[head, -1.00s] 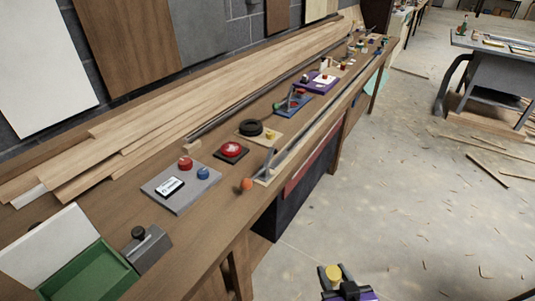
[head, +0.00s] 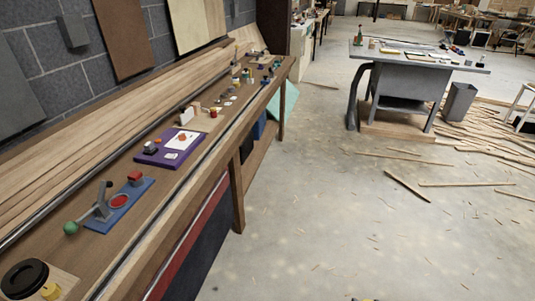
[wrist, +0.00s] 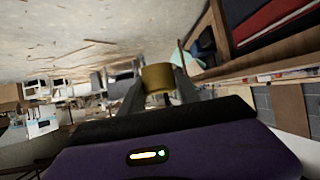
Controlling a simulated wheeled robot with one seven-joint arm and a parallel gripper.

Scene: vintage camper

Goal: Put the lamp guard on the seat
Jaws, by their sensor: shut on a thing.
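My gripper (wrist: 158,84) is shut on a short yellow cylinder (wrist: 158,77), held between its two grey fingers in the wrist view. The cylinder looks like the lamp guard, but its details are too small to be sure. It is held in the air, clear of the workbench. In the head view only a sliver of my gripper shows at the bottom edge. I cannot tell for certain which thing is the seat.
A long workbench (head: 205,187) runs along the left. It carries a blue board (head: 120,205) with a green-knobbed lever, a purple board (head: 170,148) and a black ring (head: 24,280). A grey table (head: 420,57) stands ahead. Open floor (head: 330,220) lies between, with scattered wood strips.

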